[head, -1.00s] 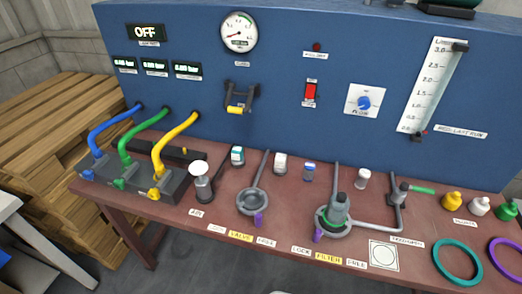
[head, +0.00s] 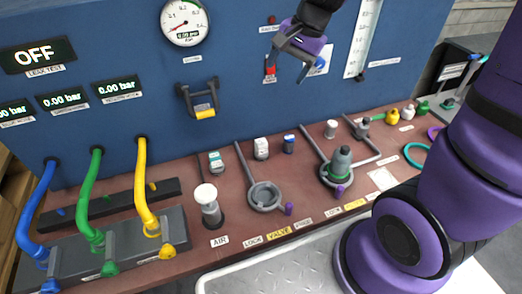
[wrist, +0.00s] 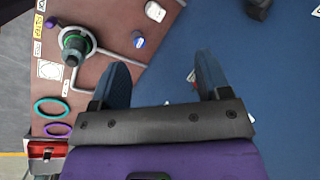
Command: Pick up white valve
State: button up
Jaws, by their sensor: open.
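My gripper (head: 289,62) is open and empty, raised in front of the blue panel in the head view. Its two spread fingers also show in the wrist view (wrist: 162,75). A small white valve-like piece (head: 408,112) stands at the bench's right end, between a yellow one (head: 392,117) and a green one (head: 422,107). My gripper is well to its left and higher, apart from it. The white piece cannot be made out in the wrist view.
The brown bench (head: 235,235) bears a ring holder (head: 265,196) by the VALVE label, a grey-green filter (head: 340,162) in another ring, and small white-capped items (head: 261,148). Hoses stand at left. My purple arm covers the right. A teal ring (head: 414,155) lies near the right end.

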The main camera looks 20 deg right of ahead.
jog(key=w+f+m+g, duration=0.1)
jog(key=w+f+m, duration=0.4)
jog(key=f, duration=0.6)
jog(key=m+g, duration=0.1)
jog(key=m, duration=0.3)
send_near(261, 141)
jog(key=f, duration=0.1)
jog(key=x, duration=0.4)
jog(key=s+x, duration=0.1)
jog(key=shift+a+f, duration=0.1)
jog(key=shift+f, duration=0.3)
jog(key=shift+w+x, duration=0.2)
jog(key=shift+x, duration=1.15)
jog(key=shift+w+x, duration=0.2)
jog(key=shift+x, duration=1.15)
jog(key=shift+a, duration=0.1)
jog(key=shift+c, duration=0.2)
jog(key=shift+r, duration=0.1)
jog(key=c, duration=1.2)
jog(key=shift+o, duration=0.2)
jog(key=shift+r, duration=0.1)
